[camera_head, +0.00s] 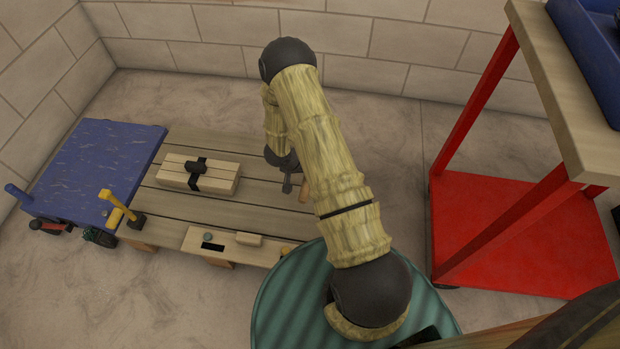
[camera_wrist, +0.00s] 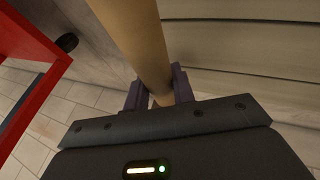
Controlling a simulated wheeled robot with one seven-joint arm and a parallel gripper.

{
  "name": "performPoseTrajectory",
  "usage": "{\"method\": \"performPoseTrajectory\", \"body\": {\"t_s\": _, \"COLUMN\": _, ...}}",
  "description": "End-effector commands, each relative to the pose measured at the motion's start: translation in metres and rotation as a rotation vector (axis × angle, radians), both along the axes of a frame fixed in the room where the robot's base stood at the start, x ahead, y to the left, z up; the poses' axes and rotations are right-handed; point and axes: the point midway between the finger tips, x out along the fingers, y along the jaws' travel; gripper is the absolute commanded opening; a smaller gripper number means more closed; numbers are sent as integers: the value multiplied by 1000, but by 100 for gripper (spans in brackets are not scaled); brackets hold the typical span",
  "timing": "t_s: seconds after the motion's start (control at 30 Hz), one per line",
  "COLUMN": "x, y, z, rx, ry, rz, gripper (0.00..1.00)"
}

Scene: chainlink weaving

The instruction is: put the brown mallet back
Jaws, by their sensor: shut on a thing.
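The brown mallet shows in the wrist view as a long tan, round handle (camera_wrist: 140,40) running up from between my fingers. My gripper (camera_wrist: 160,92) is shut on this handle. In the head view, my gripper (camera_head: 287,184) is low over the right part of the slatted wooden platform, partly behind my arm. A short brown piece (camera_head: 304,193) beside it looks like part of the mallet. The mallet's head is not clearly seen in either view. I cannot tell whether the mallet touches the platform.
The low platform (camera_head: 170,205) holds a wooden block with a black strap (camera_head: 198,174). A yellow mallet (camera_head: 118,206) stands at its front left, near a blue-topped bench (camera_head: 95,165). A light board (camera_head: 215,240) lies along the front edge. A red-framed table (camera_head: 485,240) is at right.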

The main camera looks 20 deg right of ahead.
Motion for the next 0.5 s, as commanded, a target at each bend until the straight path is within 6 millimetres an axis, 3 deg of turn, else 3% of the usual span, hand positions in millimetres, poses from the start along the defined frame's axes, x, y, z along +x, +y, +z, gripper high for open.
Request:
{"method": "performPoseTrajectory", "body": {"t_s": 0.17, "x": 0, "y": 0, "z": -1, "rx": 0, "ry": -1, "rz": 0, "gripper": 0}}
{"method": "performPoseTrajectory", "body": {"t_s": 0.5, "x": 0, "y": 0, "z": -43, "rx": -1, "ry": 1, "rz": 0, "gripper": 0}}
